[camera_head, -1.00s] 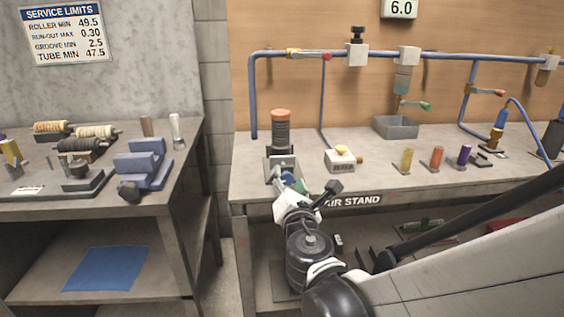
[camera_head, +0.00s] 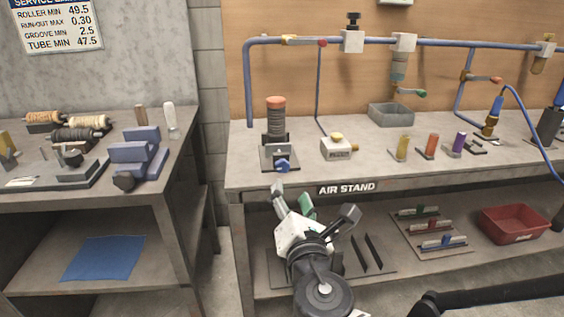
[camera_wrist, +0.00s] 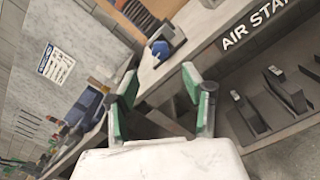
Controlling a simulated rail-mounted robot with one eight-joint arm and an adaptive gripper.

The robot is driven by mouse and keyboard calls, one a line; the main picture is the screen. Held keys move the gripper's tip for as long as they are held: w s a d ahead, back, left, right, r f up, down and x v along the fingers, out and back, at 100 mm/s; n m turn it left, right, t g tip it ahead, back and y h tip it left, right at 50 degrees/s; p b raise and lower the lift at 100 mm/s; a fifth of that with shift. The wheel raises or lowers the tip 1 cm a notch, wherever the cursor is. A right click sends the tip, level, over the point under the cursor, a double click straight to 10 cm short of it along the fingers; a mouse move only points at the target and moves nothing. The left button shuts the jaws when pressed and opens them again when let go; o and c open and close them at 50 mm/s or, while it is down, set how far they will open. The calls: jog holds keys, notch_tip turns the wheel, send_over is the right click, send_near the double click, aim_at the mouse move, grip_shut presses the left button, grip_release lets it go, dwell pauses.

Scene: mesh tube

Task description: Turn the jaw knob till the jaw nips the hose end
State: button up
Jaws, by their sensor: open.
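A blue knob (camera_head: 283,165) is on the front of a small grey fixture (camera_head: 268,157) at the bench's front edge. A dark ribbed upright piece with an orange top (camera_head: 276,122) stands on that fixture. The knob also shows in the wrist view (camera_wrist: 161,50), beyond the fingers. My gripper (camera_head: 290,202) is open and empty, just in front of and below the knob, apart from it. Its green-padded fingers (camera_wrist: 162,88) spread wide in the wrist view. A blue hose (camera_head: 532,128) hangs at the right; I cannot tell whether its end is in any jaw.
A blue vise (camera_head: 138,160) with a dark front knob (camera_head: 124,182) stands on the left table. The lower shelf holds a red bin (camera_head: 515,223). Open space lies before the bench edge.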

aim_at(283, 168)
jog(key=shift+s, duration=0.6)
jog(key=w+n, duration=0.2)
jog(key=w, duration=0.1)
jog(key=w+n, duration=0.2)
jog(key=w, duration=0.2)
jog(key=w+a+n, duration=0.1)
jog(key=w+n, duration=0.1)
jog(key=w, duration=0.2)
jog(key=shift+w+a+f+p, duration=0.1)
jog(key=shift+w+p, duration=0.1)
jog(key=shift+p, duration=0.1)
jog(key=shift+c, duration=0.2)
